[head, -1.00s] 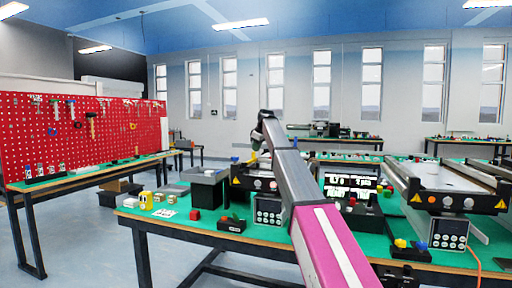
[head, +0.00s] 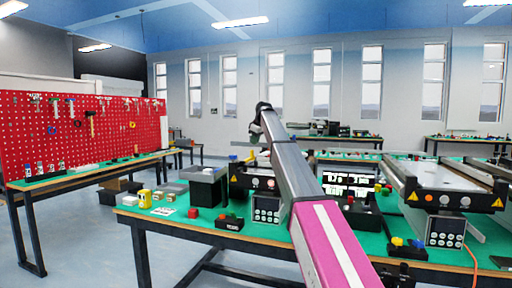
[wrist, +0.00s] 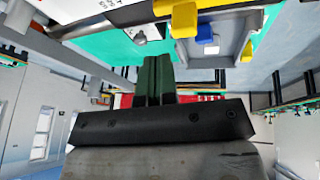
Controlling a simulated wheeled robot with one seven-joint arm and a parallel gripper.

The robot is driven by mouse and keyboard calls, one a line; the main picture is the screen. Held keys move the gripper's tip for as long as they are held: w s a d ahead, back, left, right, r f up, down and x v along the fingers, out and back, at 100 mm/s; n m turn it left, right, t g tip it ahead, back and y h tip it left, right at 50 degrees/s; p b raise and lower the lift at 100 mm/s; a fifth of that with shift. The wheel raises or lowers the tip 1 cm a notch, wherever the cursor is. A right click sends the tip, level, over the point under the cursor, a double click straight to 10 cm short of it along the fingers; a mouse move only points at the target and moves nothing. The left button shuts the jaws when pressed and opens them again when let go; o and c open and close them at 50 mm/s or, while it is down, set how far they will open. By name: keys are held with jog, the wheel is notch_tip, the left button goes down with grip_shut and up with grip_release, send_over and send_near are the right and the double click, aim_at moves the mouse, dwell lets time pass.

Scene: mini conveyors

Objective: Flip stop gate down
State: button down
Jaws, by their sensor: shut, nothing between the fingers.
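My gripper (wrist: 154,80) shows in the wrist view as two dark green fingers pressed together, with nothing between them. Just beyond the fingertips are a yellow block-like part (wrist: 183,20), a blue part (wrist: 204,30) and a second yellow part (wrist: 247,50) at a grey frame. I cannot tell for sure which of these is the stop gate. In the head view a small yellow part (head: 251,157) shows at the left conveyor (head: 240,178), below the end of my arm. My arm hides much of that conveyor.
A dark bin (head: 206,188) stands left of the conveyor on the green table. A button box (head: 230,223) and a keypad unit (head: 266,209) are at the front.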

jog(key=w+d+r, duration=0.5)
jog(key=r, duration=0.1)
jog(key=shift+w+d+r, duration=0.3)
jog(key=shift+w+d, duration=0.1)
